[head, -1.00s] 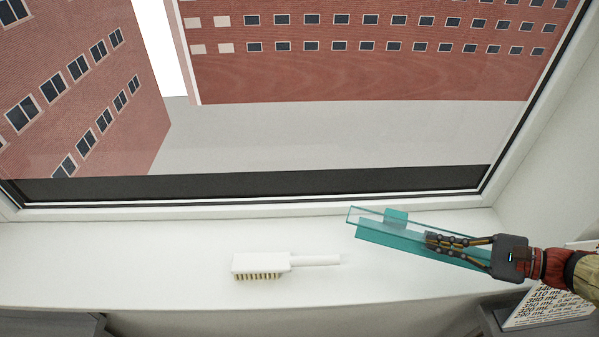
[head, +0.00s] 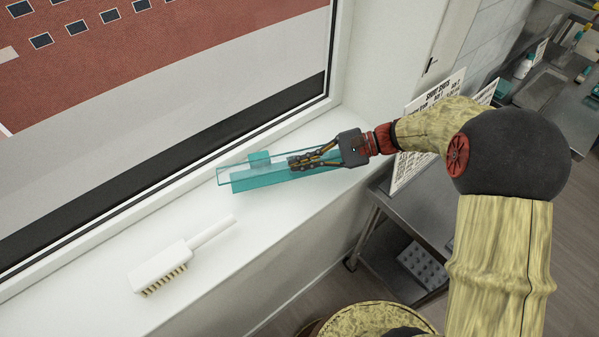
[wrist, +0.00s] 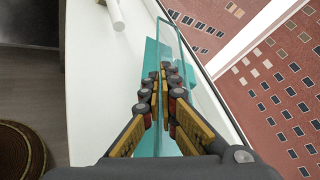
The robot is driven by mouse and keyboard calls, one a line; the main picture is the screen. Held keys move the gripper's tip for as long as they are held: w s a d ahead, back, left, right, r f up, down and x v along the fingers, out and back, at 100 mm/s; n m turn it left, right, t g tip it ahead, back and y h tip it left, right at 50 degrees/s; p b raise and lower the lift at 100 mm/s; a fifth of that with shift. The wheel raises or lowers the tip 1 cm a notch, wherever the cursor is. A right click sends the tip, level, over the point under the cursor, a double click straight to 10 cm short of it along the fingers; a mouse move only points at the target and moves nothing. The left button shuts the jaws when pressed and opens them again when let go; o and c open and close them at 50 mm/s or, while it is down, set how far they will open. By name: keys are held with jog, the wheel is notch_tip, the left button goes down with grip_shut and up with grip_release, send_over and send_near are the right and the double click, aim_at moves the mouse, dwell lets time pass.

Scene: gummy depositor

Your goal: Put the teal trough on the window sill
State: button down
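The teal trough (head: 262,182) is long and see-through, with a small tab on its window side. In the head view it lies lengthwise along the white window sill (head: 205,260). I cannot tell whether it rests on the sill or is just above it. My gripper (head: 294,162) reaches over its right end. In the wrist view the fingers of my gripper (wrist: 165,72) are nearly together, pinching a clear wall of the trough (wrist: 151,52). The trough's right end is partly hidden by my gripper.
A white brush (head: 163,268) with bristles lies on the sill, left of the trough and apart from it. A printed sign (head: 408,170) stands at the right beyond the sill. A metal table (head: 385,205) is below it. The window pane borders the sill's far side.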

aim_at(296, 175)
jog(key=shift+f+b, duration=0.35)
jog(key=shift+f, duration=1.3)
jog(key=shift+f, duration=0.65)
jog(key=c, duration=2.5)
grip_release()
jog(key=o, duration=0.4)
jog(key=shift+o, duration=0.3)
